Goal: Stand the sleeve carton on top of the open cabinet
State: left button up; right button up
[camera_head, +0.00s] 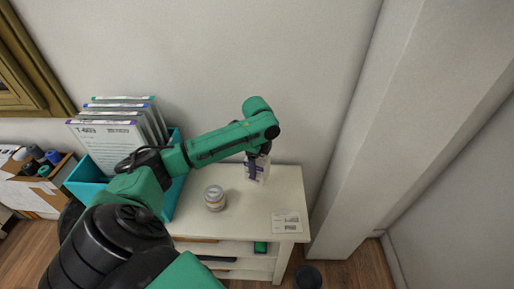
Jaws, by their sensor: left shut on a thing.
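My left arm reaches in from the left over the cabinet. My left gripper (252,160) points down and is shut on the sleeve carton (263,171), a small white box with purple marks. The carton is upright at the back of the white open cabinet's top (245,211). Whether its base touches the top is hard to tell. The gripper and wrist hide part of the carton. My right gripper is not in view.
A small jar (214,198) stands on the cabinet top left of the carton. A white card (286,222) lies at the front right. A teal bin (80,184) with several folders stands at the left. A dark round bin (308,277) is on the floor.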

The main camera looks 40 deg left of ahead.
pick_arm(q)
notch_tip(320, 180, down, 8)
jog(key=shift+s+f, duration=0.15)
jog(key=o, duration=1.5)
jog(key=shift+f, duration=0.1)
notch_tip(320, 180, up, 12)
jog(key=shift+r, duration=0.2)
